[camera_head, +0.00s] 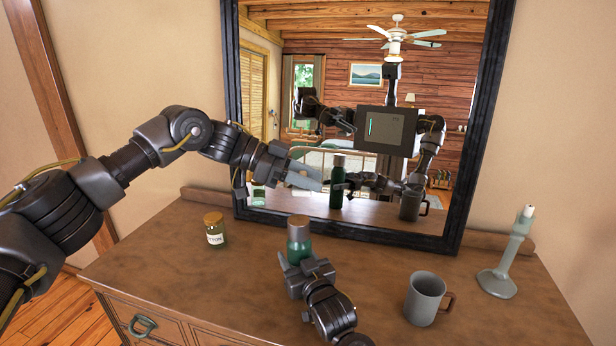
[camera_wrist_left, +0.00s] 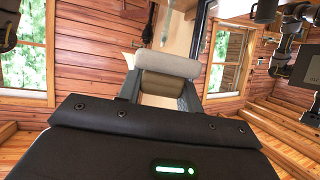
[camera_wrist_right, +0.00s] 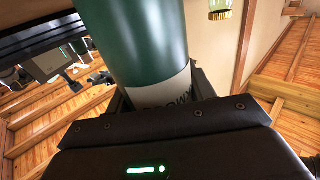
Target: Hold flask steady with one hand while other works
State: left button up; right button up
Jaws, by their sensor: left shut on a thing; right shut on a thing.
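The dark green flask (camera_head: 299,246) has a brownish top and stands upright on the dresser. My right gripper (camera_head: 307,268) is shut around its lower body, which hides its base in the head view. In the right wrist view, the flask (camera_wrist_right: 145,45) shows a white label with dark letters between the fingers. That piece cannot be made out clearly in the head view.
A framed mirror (camera_head: 460,150) leans at the back and reflects my arms and the flask. The dresser top (camera_head: 150,255) is bare at front left.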

aim_at(308, 222)
pick_arm(q)
jog(key=shift+f, duration=3.65)
jog(key=shift+w+a+f, duration=0.3)
jog(key=shift+w+a, duration=0.1)
jog(key=shift+w, duration=0.2)
jog(key=shift+w+a, duration=0.8)
jog(key=shift+w, duration=0.3)
jog(key=s+d, duration=0.2)
jog(key=s, duration=0.1)
jog(key=shift+s+d, duration=0.2)
jog(key=shift+r, duration=4.05)
pick_arm(e)
jog(key=o, duration=1.3)
jog(key=shift+c, duration=0.2)
